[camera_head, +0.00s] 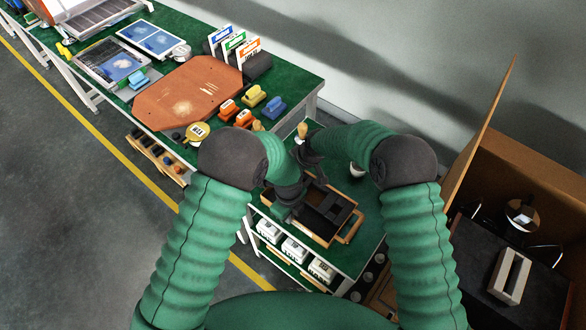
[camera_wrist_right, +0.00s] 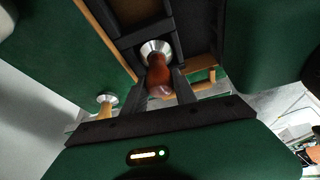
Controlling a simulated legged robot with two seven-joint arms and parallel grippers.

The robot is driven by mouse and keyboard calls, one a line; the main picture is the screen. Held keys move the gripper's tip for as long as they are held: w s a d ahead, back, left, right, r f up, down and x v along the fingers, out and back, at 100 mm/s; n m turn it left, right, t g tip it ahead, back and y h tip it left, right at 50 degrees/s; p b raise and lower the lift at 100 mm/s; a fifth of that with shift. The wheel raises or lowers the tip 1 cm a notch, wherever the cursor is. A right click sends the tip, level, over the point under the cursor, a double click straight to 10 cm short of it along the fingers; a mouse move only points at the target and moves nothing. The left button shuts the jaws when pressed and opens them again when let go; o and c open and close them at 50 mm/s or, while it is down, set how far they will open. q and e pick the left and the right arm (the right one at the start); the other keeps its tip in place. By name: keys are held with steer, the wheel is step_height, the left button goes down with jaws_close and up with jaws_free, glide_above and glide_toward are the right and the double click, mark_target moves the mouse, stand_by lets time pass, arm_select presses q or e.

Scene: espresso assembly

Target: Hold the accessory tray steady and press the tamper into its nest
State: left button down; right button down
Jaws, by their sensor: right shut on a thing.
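The accessory tray (camera_head: 341,207), black with a light wooden rim and handle, lies on the green top of a small cart. My left gripper (camera_head: 289,198) is at the tray's left side; its fingertips are too dark to tell whether it grips the rim. My right gripper (camera_head: 311,172) is over the tray's far part. In the right wrist view its fingers (camera_wrist_right: 162,86) are shut on the tamper (camera_wrist_right: 157,70), by its brown handle. The tamper's metal base is at the tray's black compartments (camera_wrist_right: 140,12); I cannot tell whether it is seated.
A light-handled metal tool (camera_wrist_right: 105,101) stands on the green top beside the tray. White boxes (camera_head: 294,249) fill the cart's lower shelf. A long green bench (camera_head: 302,88) holds a brown board (camera_head: 188,92) and small coloured parts. An open cardboard box (camera_head: 531,165) stands at the right.

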arm_select(q)
steer(key=shift+w+a, duration=0.1)
arm_select(e)
steer(key=shift+r, duration=1.05)
stand_by(0.4)
steer(key=shift+f, duration=1.1)
steer(key=c, duration=0.9)
jaws_free()
steer(key=shift+s, duration=0.1)
steer(key=shift+f, duration=0.1)
steer(key=shift+d, duration=0.1)
steer(key=v, duration=1.2)
